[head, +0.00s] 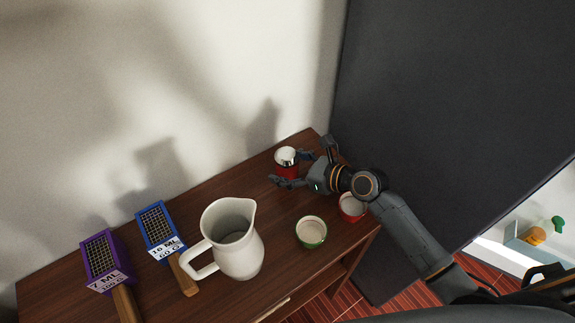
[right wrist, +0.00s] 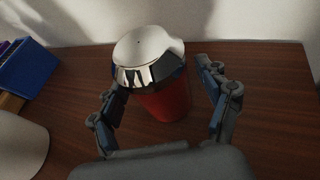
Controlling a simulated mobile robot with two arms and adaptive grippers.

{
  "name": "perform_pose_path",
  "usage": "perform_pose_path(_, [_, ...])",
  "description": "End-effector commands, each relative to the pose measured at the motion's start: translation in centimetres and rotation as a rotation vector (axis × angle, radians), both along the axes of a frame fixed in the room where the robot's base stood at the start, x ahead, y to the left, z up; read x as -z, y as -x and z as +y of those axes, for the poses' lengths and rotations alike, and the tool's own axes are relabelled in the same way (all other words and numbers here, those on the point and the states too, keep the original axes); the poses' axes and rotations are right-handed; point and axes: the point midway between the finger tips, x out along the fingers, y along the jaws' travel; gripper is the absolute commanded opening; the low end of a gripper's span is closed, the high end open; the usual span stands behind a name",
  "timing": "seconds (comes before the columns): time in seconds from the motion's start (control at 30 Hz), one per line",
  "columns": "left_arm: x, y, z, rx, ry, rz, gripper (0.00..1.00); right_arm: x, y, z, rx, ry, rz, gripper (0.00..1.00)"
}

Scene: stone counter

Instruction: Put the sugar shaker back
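The sugar shaker (head: 286,161) has a red body and a shiny metal top. It stands upright at the back right of the wooden cabinet top. It also shows in the right wrist view (right wrist: 158,75). My right gripper (head: 304,162) is open, with one finger on each side of the shaker. In the right wrist view, gaps show between both fingers and the red body, so it is not gripped. The lower part of the shaker is partly hidden by the gripper in the head view. My left gripper is not in view.
A white pitcher (head: 247,258) stands mid-cabinet. A green bowl (head: 311,232) and a red bowl (head: 350,208) are near the front right edge. A blue scoop (head: 158,226) and a purple scoop (head: 103,262) lie left. A wall is behind; a dark panel (head: 450,100) rises right.

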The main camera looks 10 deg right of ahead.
Motion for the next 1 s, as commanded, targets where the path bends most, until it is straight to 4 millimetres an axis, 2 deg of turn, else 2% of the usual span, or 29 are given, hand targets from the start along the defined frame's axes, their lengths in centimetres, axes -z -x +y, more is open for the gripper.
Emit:
perform_pose_path(0.27, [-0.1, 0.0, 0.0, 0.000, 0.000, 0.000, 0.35, -0.4, 0.0, 0.0, 0.000, 0.002, -0.002, 0.77])
perform_pose_path(0.33, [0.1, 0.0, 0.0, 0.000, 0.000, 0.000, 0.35, -0.5, 0.5, -0.6, 0.001, 0.002, 0.000, 0.77])
perform_pose_path(0.7, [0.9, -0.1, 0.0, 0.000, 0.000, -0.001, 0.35, -3.2, 5.5, -5.5, 0.000, 0.004, 0.001, 0.77])
perform_pose_path(1.0, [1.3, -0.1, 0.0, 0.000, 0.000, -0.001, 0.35, -4.7, 7.8, -7.7, 0.000, 0.002, 0.001, 0.77])
